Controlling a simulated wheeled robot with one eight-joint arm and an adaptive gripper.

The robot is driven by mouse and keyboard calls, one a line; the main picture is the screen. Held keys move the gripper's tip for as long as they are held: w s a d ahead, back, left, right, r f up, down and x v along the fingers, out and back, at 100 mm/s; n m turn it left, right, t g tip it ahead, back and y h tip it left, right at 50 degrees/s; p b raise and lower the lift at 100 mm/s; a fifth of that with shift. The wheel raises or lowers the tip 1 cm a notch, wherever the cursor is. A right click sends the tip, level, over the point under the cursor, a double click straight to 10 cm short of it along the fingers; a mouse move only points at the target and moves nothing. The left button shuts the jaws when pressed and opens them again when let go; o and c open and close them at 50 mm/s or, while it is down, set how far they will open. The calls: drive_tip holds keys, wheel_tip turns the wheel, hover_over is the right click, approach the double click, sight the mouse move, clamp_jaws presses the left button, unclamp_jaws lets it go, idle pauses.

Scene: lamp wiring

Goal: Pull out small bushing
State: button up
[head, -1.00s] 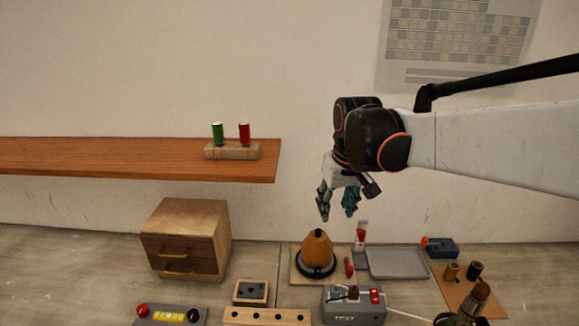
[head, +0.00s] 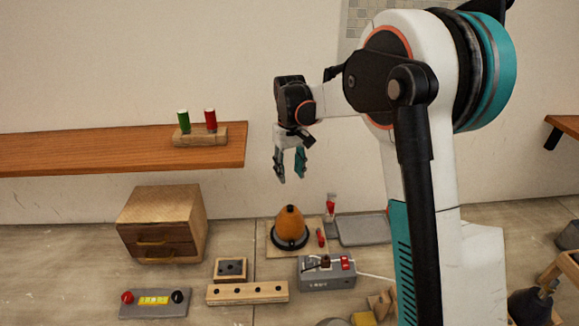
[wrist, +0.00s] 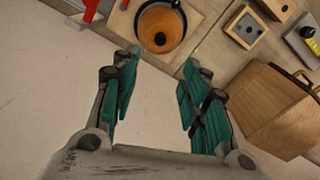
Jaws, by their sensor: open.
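My gripper (head: 290,172) hangs open and empty above the orange, cone-shaped lamp body (head: 290,222), apart from it. In the wrist view the teal fingers (wrist: 160,62) are spread with nothing between them. The lamp body (wrist: 178,22) shows a dark round spot (wrist: 160,38) at its top; I cannot tell whether this is a hole or a bushing. No part can be surely named as the small bushing. My arm covers the area at the right of the bench in the head view.
A wooden drawer box (head: 160,225) stands left. A small block (head: 231,269), a holed wooden strip (head: 247,292) and a grey test box (head: 326,273) lie in front. A grey tray (head: 363,229) is right of the lamp. A shelf (head: 90,150) holds green and red cylinders.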

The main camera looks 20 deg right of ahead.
sight(290, 206)
wheel_tip(290, 206, down, 14)
drive_tip(key=shift+r+b, duration=0.25)
drive_tip(key=shift+b, duration=0.5)
clamp_jaws()
drive_tip(key=shift+r, duration=0.75)
idle(0.5)
drive_tip(key=shift+r+p, duration=1.1)
drive_tip(key=shift+r, duration=0.85)
